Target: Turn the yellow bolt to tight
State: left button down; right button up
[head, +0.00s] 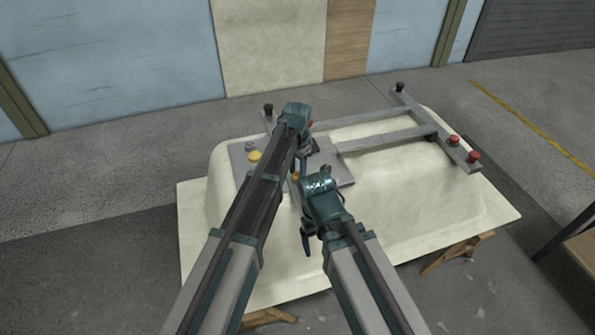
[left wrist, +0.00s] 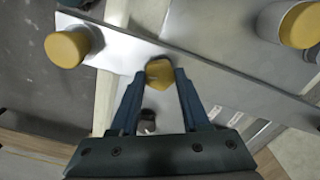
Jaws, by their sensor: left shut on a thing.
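The yellow bolt (left wrist: 160,72), with a faceted head, sits on a grey metal bar in the left wrist view. My left gripper (left wrist: 159,82) is shut on the bolt head, one blue finger on each side. In the head view my left gripper (head: 307,148) is over the metal fixture on the cream tub shell, and its fingertips are mostly hidden. My right arm ends in front of the fixture; part of its gripper (head: 306,242) shows low over the shell, and its jaws cannot be made out.
A round yellow knob (left wrist: 68,46) and another yellow knob (left wrist: 302,24) flank the bolt. The cream shell (head: 420,215) carries a grey frame (head: 385,138) with red knobs (head: 473,156) and black knobs (head: 400,87).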

aim_at(298, 174)
pick_arm(q)
jog(key=shift+m, duration=1.1)
jog(key=shift+c, duration=1.9)
grip_release()
jog(key=shift+r, duration=0.2)
notch_tip(298, 174, up, 14)
jog(key=p, duration=1.3)
jog(key=shift+f+p, duration=0.25)
jog(key=shift+p, duration=0.15)
